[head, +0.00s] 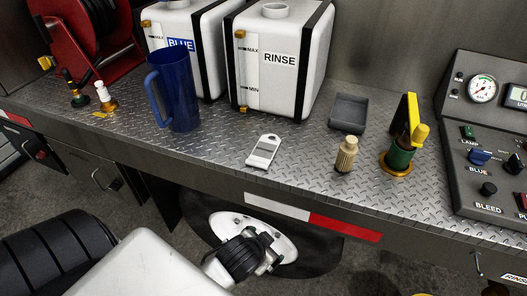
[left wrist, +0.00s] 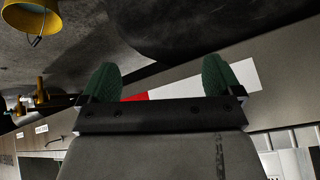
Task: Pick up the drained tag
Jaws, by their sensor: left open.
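A white tag (head: 263,152) with a hole at its top and a grey panel lies on the metal deck near its front edge. Any word on it is too small to read. My left gripper (head: 268,262) is in front of and below the deck edge, lower in the picture than the tag and apart from it. In the left wrist view my left gripper (left wrist: 160,78) shows two green fingertips spread wide with nothing between them. The tag does not show there. My right gripper is not in view.
On the deck (head: 215,160) stand a blue jug (head: 175,92), a RINSE tank (head: 277,62), a tan bottle-like piece (head: 346,155), a grey tray (head: 348,113) and a green-and-yellow fitting (head: 400,150). A control panel (head: 490,140) is at right. The deck around the tag is clear.

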